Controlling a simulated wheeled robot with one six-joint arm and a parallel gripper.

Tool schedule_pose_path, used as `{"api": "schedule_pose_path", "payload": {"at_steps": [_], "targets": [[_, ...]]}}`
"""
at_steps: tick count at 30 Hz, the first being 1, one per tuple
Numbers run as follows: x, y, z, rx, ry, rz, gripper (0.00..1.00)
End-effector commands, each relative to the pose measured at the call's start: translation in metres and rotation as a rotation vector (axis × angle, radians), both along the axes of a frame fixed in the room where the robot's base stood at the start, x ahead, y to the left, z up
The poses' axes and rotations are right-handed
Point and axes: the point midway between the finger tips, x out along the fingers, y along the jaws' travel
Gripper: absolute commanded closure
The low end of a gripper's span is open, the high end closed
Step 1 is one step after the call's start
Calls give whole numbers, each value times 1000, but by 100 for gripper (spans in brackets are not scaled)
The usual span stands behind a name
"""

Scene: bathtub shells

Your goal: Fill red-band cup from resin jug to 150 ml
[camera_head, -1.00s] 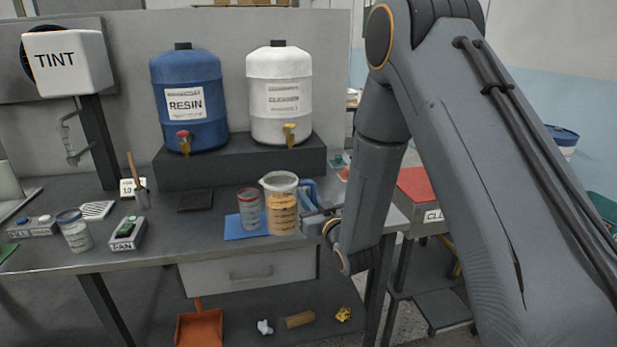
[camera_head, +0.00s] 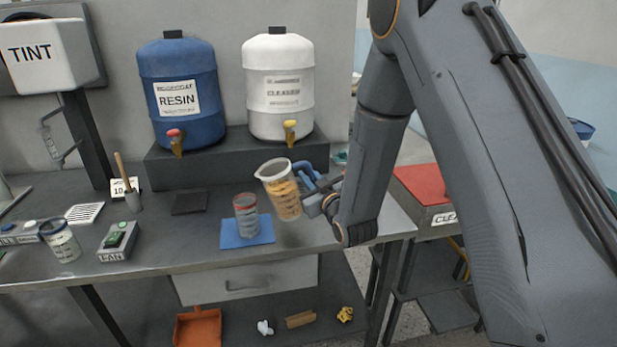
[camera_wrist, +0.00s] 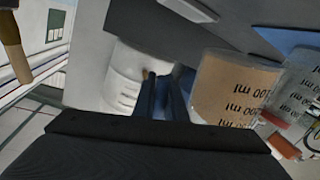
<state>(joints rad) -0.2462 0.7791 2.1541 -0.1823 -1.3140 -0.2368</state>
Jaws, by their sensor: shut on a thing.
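The resin jug (camera_head: 283,200), clear with amber liquid and a pale rim, is in my gripper (camera_head: 314,193), which is shut on its blue handle (camera_head: 304,173). The jug is raised off the bench and tilted to the left, its rim above and right of the red-band cup. The red-band cup (camera_head: 246,218) stands upright on a blue mat (camera_head: 262,236); no stream into it can be made out, and its fill level is unclear. In the wrist view the jug (camera_wrist: 235,88) shows its amber contents and ml marks, with the clear cup (camera_wrist: 296,82) beside it.
A blue RESIN drum (camera_head: 182,90) and a white drum (camera_head: 280,90) with taps stand on a dark riser behind. A blue-rimmed cup (camera_head: 62,245) and a FAN switch box (camera_head: 118,241) are at the left. A dark pad (camera_head: 190,204) lies on the bench. The front-middle bench is clear.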

Motion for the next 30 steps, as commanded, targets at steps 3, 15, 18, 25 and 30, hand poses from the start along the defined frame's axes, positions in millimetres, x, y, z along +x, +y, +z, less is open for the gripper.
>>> {"api": "schedule_pose_path", "payload": {"at_steps": [3, 15, 18, 25, 30], "targets": [[-1, 2, 16, -98, -29, 0, 100], [-9, 32, 41, -465, -120, 5, 100], [-7, 30, 36, -466, -118, 2, 100], [-7, 30, 36, -464, -119, 2, 100], [-7, 30, 36, -463, -118, 2, 100]]}}
